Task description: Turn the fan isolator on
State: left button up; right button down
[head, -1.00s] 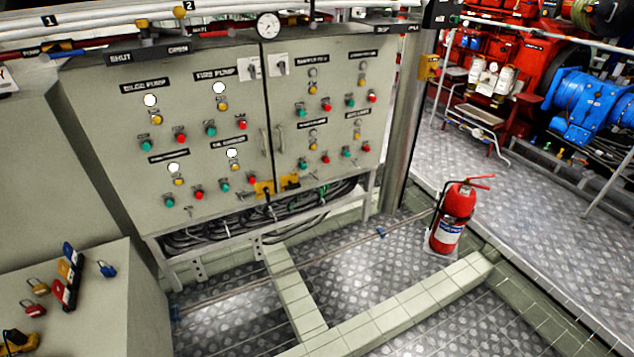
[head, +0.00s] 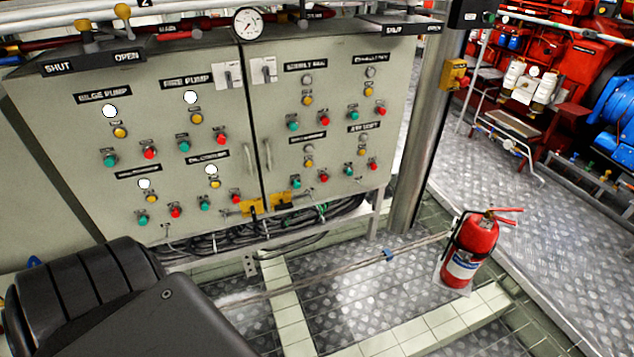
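A grey control cabinet (head: 225,235) with two doors stands ahead. The left door has a white rotary switch plate (head: 228,75) at its upper right. The right door has a similar switch plate (head: 264,70) at its upper left, near a label that seems to read supply fan (head: 305,66). Neither switch carries a readable name, and their on/off positions are too small to tell. A dark link of my own arm (head: 140,310) fills the lower left. Neither of my grippers shows.
Yellow fittings (head: 282,200) sit low on the doors, above hanging black cables. Pipes and a gauge (head: 248,23) run over the cabinet top. A red fire extinguisher (head: 470,250) stands right on the floor. A metal post (head: 430,130) stands right of the cabinet.

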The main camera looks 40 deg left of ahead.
aim_at(283, 206)
jog(key=u, duration=0.25)
jog(key=i, duration=1)
jog(key=u, duration=0.55)
